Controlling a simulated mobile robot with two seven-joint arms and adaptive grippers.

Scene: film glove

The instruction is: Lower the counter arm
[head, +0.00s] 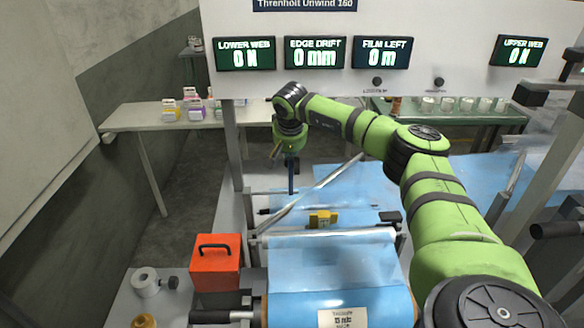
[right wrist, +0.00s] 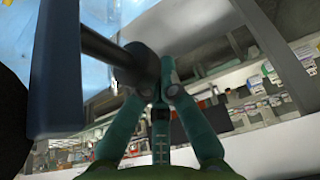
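My right gripper (head: 284,150) reaches over the unwind machine and points down in the head view. The handle joins a dark blue bar (right wrist: 55,75), which I take for the counter arm. In the head view this dark bar (head: 291,175) stands upright just below the gripper. My left gripper is not in view.
A yellow block (head: 322,219) sits on the machine above the blue film roll (head: 335,275). An orange box (head: 215,264) stands left of the roll. A slanted silver bar (head: 318,188) crosses near the gripper. Displays (head: 315,52) hang above. A side table (head: 150,116) stands at the back left.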

